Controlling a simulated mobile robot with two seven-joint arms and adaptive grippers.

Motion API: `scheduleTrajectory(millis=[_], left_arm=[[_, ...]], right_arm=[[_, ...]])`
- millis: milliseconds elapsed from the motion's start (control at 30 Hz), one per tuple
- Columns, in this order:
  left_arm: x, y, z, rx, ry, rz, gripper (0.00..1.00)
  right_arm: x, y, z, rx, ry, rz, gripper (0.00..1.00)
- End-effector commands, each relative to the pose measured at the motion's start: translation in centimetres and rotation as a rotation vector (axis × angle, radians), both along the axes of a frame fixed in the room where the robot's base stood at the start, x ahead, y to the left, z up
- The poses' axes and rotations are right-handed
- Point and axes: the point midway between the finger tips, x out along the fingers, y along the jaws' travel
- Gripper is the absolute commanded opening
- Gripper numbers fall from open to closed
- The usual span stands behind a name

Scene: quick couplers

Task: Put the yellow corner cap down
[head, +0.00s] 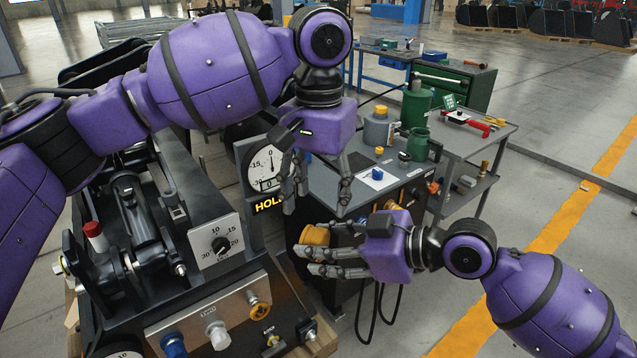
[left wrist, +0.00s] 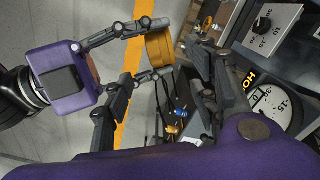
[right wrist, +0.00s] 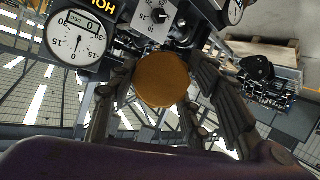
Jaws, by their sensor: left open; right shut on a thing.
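The yellow corner cap (head: 315,236) is a short, round, orange-yellow piece. The cap also shows between the right fingers in the right wrist view (right wrist: 162,80) and in the left wrist view (left wrist: 160,48). My left gripper (head: 318,190) is open and empty, above and close to the right one, in front of the grey cart top. The left fingers show as dark shapes in the left wrist view.
A grey cart (head: 345,196) bears a white card (head: 378,179), a green bottle and several small caps. The machine at left has a round gauge (head: 264,168) and a front panel with blue, white and yellow couplers (head: 215,325). Open floor lies at right.

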Motion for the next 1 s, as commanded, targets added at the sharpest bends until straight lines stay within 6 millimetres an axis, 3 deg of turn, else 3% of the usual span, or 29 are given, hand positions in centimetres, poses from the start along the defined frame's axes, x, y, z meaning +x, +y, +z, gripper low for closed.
scheduleTrajectory(millis=[300, 500, 933, 1000], left_arm=[[0.0, 0.1, -6.2, 0.0, 0.001, 0.002, 0.53], [0.0, 0.0, -8.8, -0.001, 0.0, 0.002, 0.53], [0.1, 0.0, -9.7, -0.002, -0.002, 0.002, 0.53], [0.1, 0.0, -9.7, -0.002, -0.001, 0.002, 0.45]], right_arm=[[0.0, 0.0, 0.0, 0.0, 0.0, 0.0, 0.14], [0.0, 0.0, 0.0, 0.0, 0.0, 0.0, 0.14], [0.0, 0.0, 0.0, 0.0, 0.0, 0.0, 0.14], [0.0, 0.0, 0.0, 0.0, 0.0, 0.0, 0.14]])
